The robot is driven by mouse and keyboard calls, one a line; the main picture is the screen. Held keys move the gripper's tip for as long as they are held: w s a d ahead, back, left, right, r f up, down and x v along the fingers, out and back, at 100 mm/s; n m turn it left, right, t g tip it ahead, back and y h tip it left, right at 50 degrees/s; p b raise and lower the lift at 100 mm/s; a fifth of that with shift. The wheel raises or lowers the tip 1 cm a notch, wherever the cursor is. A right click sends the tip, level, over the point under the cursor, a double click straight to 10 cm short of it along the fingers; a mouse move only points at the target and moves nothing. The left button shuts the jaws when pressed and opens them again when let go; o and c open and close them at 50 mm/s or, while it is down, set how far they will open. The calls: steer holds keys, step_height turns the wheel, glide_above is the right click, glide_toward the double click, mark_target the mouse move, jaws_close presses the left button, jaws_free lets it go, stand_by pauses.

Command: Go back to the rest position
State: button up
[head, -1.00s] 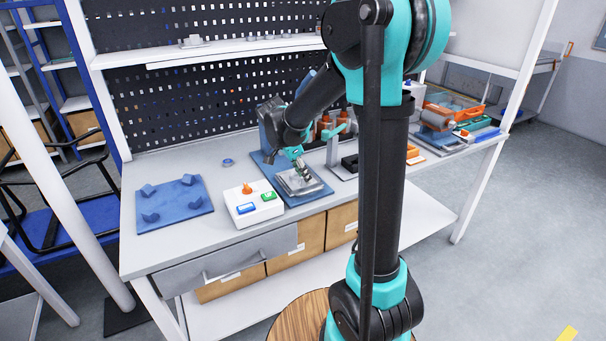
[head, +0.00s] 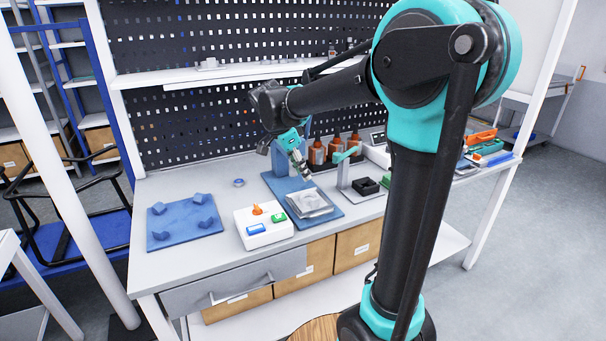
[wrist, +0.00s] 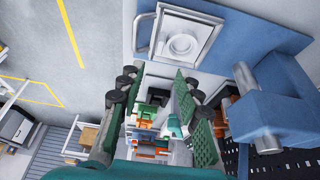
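My gripper (head: 304,170) hangs from my raised arm above the workbench. It is over the back part of a blue base plate (head: 333,211), clear of the silver metal part (head: 310,204) on that plate. In the wrist view my gripper (wrist: 152,112) shows its two green-padded fingers spread apart, with nothing held between them. The silver part also shows in the wrist view (wrist: 168,50), beyond the fingers, seated on the blue plate.
A white button box (head: 262,228) and a blue fixture plate (head: 168,239) stand left of the base plate. Brown bottles (head: 335,148), a green-topped stand (head: 344,180) and a black tray (head: 366,187) are to the right. A shelf (head: 240,73) and pegboard are behind.

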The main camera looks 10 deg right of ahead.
steer(key=shift+f, duration=0.1)
steer(key=s+d+f+n+t+y, duration=0.1)
steer(key=s+d+f+n+y, duration=0.1)
steer(key=s+d+f+n, duration=0.2)
steer(key=s+d+f+n+t+y, duration=0.1)
steer(key=s+d+f+n, duration=0.3)
steer(key=s+f+n, duration=0.6)
steer(key=s+f+y, duration=0.1)
steer(key=s+f, duration=0.3)
steer(key=s, duration=0.2)
steer(key=shift+s+d+t, duration=0.15)
steer(key=shift+s+t, duration=0.1)
steer(key=shift+t, duration=0.05)
